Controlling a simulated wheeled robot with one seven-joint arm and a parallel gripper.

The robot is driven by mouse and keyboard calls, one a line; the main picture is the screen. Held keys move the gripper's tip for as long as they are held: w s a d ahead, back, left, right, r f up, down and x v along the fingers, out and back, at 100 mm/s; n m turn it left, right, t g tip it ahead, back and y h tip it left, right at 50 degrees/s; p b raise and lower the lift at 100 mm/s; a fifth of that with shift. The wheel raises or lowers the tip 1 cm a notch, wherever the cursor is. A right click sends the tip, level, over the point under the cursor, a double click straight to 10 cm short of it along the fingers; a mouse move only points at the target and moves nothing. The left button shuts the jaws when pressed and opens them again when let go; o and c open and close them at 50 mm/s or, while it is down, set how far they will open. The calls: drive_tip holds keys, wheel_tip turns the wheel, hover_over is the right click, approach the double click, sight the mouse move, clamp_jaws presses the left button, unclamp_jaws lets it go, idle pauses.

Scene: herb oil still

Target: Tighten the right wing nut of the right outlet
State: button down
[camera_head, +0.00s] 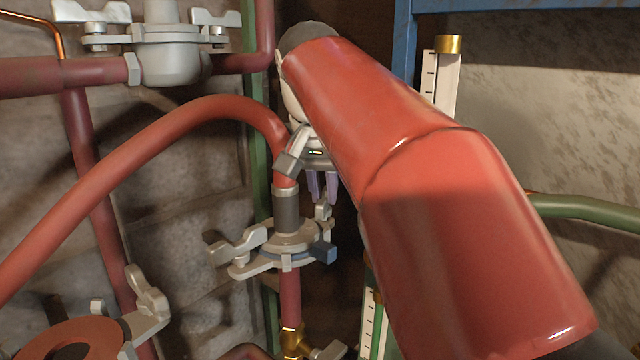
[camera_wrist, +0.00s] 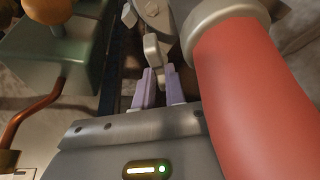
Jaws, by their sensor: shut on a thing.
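The outlet (camera_head: 290,243) is a grey flanged fitting joining a red hose to a pipe below. Its right wing nut (camera_head: 323,211) is grey and mostly hidden behind my gripper and arm in the head view. In the wrist view the wing nut (camera_wrist: 153,50) stands with a wing between my fingertips. My gripper (camera_head: 322,186) has purple fingers pointing down onto the nut. In the wrist view my gripper (camera_wrist: 160,78) is shut on the wing. The left wing nut (camera_head: 238,246) of the same flange is in plain view, its wings spread sideways.
The red hose (camera_head: 200,112) arches left from the outlet and passes close beside my gripper in the wrist view (camera_wrist: 245,85). Another grey fitting (camera_head: 168,50) with wing nuts is at upper left. A further wing nut (camera_head: 148,294) is at lower left. A green pipe (camera_head: 585,207) runs at right.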

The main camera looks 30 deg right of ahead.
drive_tip(key=m+g, duration=0.1)
drive_tip(key=m, duration=0.2)
drive_tip(key=m+h, duration=0.1)
drive_tip(key=m, duration=0.2)
drive_tip(key=shift+w+g, duration=0.1)
drive_tip(key=shift+g, duration=0.3)
drive_tip(key=shift+m, duration=0.3)
drive_tip(key=c, duration=1.5)
unclamp_jaws()
drive_tip(key=shift+o, duration=0.2)
drive_tip(key=shift+a+r, duration=0.1)
drive_tip(key=w+v, duration=0.1)
drive_tip(key=v, duration=0.6)
drive_tip(key=shift+s+a+r, duration=0.2)
drive_tip(key=shift+s+r, duration=0.1)
drive_tip(key=shift+s, duration=0.15)
